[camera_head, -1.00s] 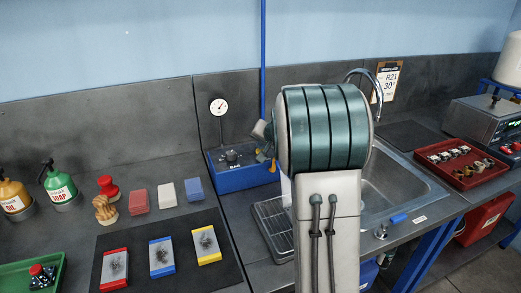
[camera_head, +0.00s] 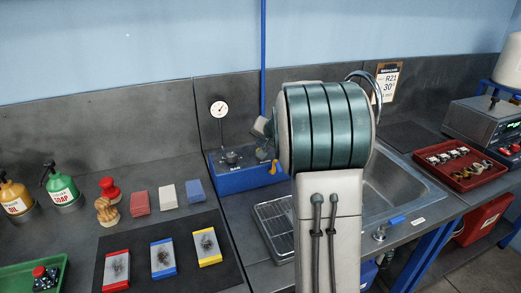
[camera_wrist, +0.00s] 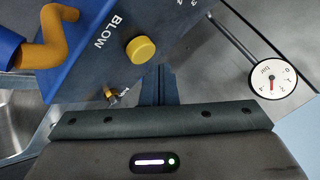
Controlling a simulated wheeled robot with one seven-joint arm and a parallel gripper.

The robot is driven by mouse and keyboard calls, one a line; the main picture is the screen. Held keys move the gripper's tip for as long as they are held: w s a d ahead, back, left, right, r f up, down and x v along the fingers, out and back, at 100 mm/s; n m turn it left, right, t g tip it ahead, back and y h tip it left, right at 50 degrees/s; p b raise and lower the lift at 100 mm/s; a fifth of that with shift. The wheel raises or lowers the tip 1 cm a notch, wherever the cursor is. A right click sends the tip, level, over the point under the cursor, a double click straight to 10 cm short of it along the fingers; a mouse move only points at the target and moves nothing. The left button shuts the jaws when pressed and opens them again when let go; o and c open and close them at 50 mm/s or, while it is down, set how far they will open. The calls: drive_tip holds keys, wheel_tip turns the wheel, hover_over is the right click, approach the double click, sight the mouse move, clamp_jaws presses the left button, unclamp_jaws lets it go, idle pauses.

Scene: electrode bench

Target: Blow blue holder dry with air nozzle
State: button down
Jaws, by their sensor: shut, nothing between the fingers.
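A blue box (camera_head: 245,172) with dark knobs on its top stands at the back of the bench, left of the sink. In the wrist view the box (camera_wrist: 100,65) is close and bears the word BLOW and a round yellow button (camera_wrist: 140,48). A curved orange tube (camera_wrist: 53,38) with a blue end, perhaps the air nozzle, is at the upper left. My gripper (camera_wrist: 161,72) is shut and empty, with its fingertips near the yellow button; contact cannot be told.
A gauge (camera_head: 219,109) stands behind the box. The sink (camera_head: 395,185) is partly behind my arm. A red tray (camera_head: 463,168) of small parts is at the right.

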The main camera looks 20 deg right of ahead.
drive_tip(key=shift+r, duration=0.1)
wheel_tip(320, 180, up, 5)
drive_tip(key=p, duration=0.3)
drive_tip(key=shift+p, duration=0.4)
idle(0.5)
drive_tip(key=s+a+r+n+g+y, duration=0.1)
drive_tip(key=s+a+n+g, duration=0.1)
drive_tip(key=s+a, duration=0.5)
drive_tip(key=s+a+n+g+y, duration=0.15)
drive_tip(key=s+a, duration=0.25)
drive_tip(key=s, duration=0.6)
drive_tip(key=s+a+f+n+g+h, duration=0.1)
drive_tip(key=s+f+n, duration=0.1)
drive_tip(key=s, duration=0.7)
drive_tip(key=s+a+f+n+g+h, duration=0.1)
drive_tip(key=s+f+n+h, duration=0.1)
drive_tip(key=s, duration=0.8)
drive_tip(key=shift+s+a+f+g, duration=0.25)
drive_tip(key=shift+g, duration=0.1)
